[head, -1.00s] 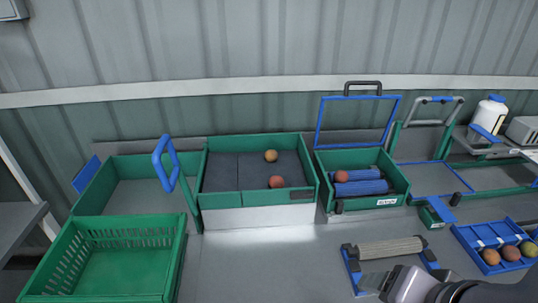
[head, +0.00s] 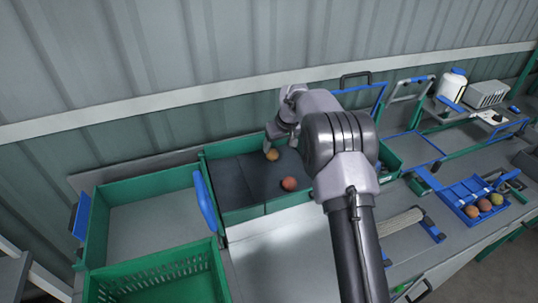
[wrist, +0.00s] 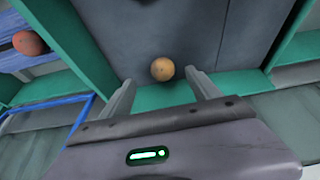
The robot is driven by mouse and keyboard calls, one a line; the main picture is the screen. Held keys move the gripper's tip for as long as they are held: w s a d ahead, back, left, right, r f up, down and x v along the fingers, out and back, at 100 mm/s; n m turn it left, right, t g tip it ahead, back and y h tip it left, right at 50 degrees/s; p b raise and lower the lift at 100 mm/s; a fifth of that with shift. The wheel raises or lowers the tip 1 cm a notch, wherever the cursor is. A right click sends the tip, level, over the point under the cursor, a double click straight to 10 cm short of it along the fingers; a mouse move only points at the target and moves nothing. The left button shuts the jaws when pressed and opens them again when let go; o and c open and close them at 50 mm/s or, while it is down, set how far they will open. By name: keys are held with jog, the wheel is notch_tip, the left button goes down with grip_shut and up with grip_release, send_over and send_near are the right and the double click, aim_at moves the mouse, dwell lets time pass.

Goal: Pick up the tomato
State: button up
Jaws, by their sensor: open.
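A yellow-orange tomato (head: 272,155) lies near the back wall of a green bin with a dark padded floor (head: 232,185). A red-orange tomato (head: 289,184) lies nearer the front of the same bin. My gripper (head: 279,145) is over the back of this bin, at the yellow-orange tomato. In the wrist view my gripper (wrist: 160,80) is open, and the yellow-orange tomato (wrist: 162,69) shows just beyond the gap between the fingertips. I see no contact.
A shallow green tray (head: 150,185) and a slotted green crate (head: 165,270) stand left, with a blue handle (head: 205,200) between them and the bin. My arm hides most of the roller box. A blue tray (head: 470,200) with several tomatoes sits right. The bench before the bin is clear.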

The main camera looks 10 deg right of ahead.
aim_at(274, 153)
jog(key=x, duration=0.5)
jog(key=b+x, duration=0.1)
jog(key=x, duration=0.2)
jog(key=shift+w+a+f, duration=0.1)
jog(key=shift+w+a, duration=0.15)
jog(key=shift+w, duration=0.15)
jog(key=shift+s, duration=0.1)
jog(key=shift+c, duration=0.6)
jog(key=c, duration=0.9)
